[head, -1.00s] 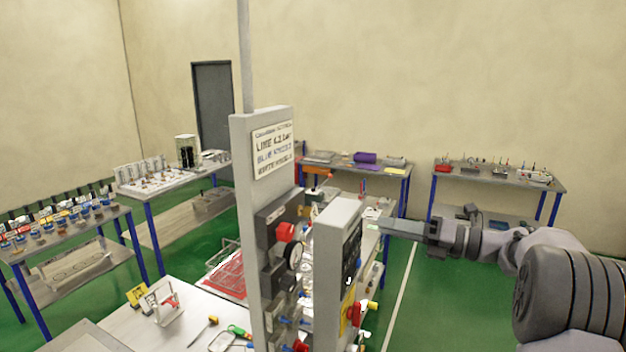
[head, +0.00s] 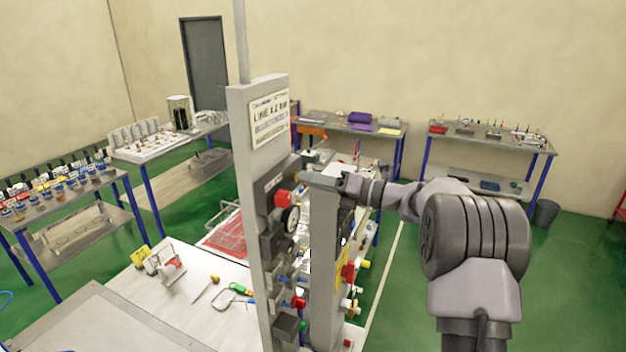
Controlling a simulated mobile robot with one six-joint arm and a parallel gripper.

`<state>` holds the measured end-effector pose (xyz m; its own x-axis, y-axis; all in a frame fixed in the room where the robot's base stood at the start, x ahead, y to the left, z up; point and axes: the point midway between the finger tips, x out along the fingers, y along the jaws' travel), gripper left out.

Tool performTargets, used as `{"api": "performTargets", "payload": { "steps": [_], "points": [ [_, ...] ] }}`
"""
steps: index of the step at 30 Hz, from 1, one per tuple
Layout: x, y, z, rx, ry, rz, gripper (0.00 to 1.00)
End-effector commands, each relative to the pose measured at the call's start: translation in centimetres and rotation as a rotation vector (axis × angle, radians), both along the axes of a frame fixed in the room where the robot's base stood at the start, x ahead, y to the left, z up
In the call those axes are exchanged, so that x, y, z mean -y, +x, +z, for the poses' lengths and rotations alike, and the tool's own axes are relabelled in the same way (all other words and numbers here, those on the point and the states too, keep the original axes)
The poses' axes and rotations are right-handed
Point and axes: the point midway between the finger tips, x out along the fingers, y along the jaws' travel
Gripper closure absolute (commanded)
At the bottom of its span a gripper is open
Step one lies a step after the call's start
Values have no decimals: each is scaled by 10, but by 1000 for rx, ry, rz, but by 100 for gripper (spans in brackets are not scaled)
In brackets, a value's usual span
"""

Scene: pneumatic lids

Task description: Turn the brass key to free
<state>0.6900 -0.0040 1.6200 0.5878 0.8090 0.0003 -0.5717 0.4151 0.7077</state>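I cannot make out the brass key in the head view; it is too small to tell or hidden. A grey upright panel (head: 243,160) with a printed sign (head: 268,117) carries a red knob (head: 284,198), a round gauge (head: 291,219) and dark boxes. A narrower grey post (head: 322,250) stands just right of it, with a yellow plate (head: 348,272) and coloured fittings on its right side. My gripper (head: 309,178) reaches in from the right and lies level across the top of this post. I cannot tell whether it touches. Its fingers are edge-on, so their opening does not show.
A white bench (head: 205,312) left of the panel holds a red tray (head: 232,240), yellow tags (head: 141,256) and small tools. Loaded tables stand at the left and back. Green floor (head: 400,290) is clear right of the panel.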

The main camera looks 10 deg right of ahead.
Motion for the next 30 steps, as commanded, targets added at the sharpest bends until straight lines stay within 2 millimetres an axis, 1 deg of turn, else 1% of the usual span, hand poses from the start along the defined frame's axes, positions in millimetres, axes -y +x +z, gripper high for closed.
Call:
{"api": "performTargets", "payload": {
  "steps": [1,2,3,5,6,15,20,25,30],
  "points": [
    [0,0,0,0,0,0,73],
    [0,0,0,0,0,0,77],
    [0,0,0,0,0,0,84],
    [0,0,0,0,0,0,96],
    [0,0,0,0,0,0,100],
    [0,0,0,5,-4,0,100],
    [1,0,-1,39,-28,-1,100],
    [1,0,-3,119,-86,-1,100],
    [1,0,-4,241,-173,-2,100]
  ]
}}
